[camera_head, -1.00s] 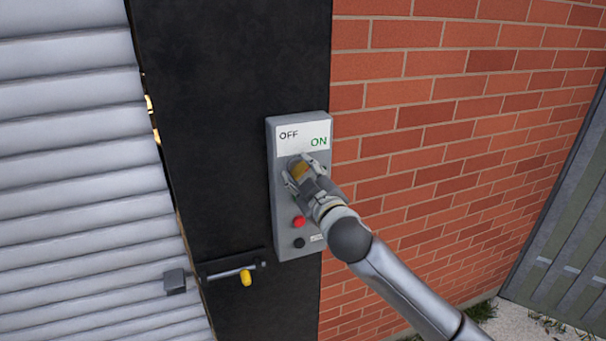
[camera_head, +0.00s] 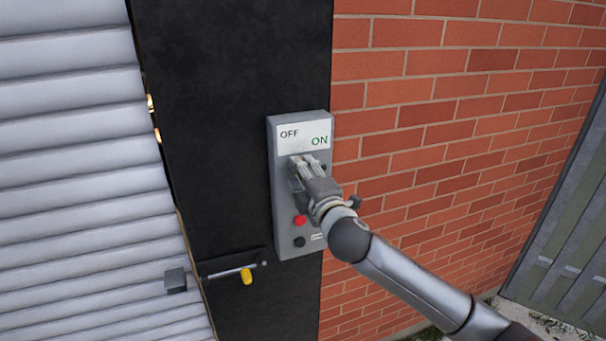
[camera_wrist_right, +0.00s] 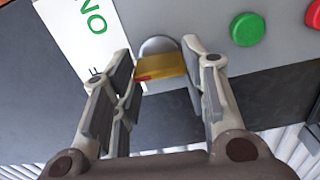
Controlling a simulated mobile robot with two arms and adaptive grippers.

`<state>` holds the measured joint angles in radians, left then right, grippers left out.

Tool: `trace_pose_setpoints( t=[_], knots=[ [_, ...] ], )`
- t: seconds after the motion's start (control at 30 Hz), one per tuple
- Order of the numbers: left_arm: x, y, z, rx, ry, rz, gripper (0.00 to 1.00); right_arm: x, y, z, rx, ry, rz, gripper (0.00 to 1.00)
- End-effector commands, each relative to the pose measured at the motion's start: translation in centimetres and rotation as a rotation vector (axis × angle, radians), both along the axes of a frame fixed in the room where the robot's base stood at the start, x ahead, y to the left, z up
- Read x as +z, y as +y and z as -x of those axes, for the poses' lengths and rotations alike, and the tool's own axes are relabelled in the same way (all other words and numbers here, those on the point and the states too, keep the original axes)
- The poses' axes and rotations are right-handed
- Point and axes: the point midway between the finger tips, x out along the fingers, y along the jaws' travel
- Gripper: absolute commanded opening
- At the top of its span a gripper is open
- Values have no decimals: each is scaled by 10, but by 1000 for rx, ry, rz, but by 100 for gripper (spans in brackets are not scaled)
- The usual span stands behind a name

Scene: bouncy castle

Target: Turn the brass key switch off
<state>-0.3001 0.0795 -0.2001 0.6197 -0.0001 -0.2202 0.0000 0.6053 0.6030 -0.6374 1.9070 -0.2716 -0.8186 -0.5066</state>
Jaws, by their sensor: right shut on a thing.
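A grey control box (camera_head: 283,220) hangs on a black post, with a white label (camera_head: 290,135) reading OFF on the left and ON on the right. My right gripper (camera_head: 303,172) covers the switch just below the label. My left gripper is out of view.
Below the key are a red button (camera_head: 299,220) and a black knob (camera_head: 299,242); a green button (camera_wrist_right: 247,29) shows in the wrist view. A brick wall (camera_head: 450,120) is right.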

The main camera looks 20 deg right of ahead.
Motion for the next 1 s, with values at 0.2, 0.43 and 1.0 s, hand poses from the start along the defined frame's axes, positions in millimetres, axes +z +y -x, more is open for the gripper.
trace_pose_setpoints(
  t=[0.2,0.43,1.0],
  knots=[
    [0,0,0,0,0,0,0,-2,0,0,0,0,61,17],
    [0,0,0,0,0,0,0,-2,0,0,0,-1,79,17],
    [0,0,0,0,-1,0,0,-1,0,0,0,-2,78,62]
  ],
)
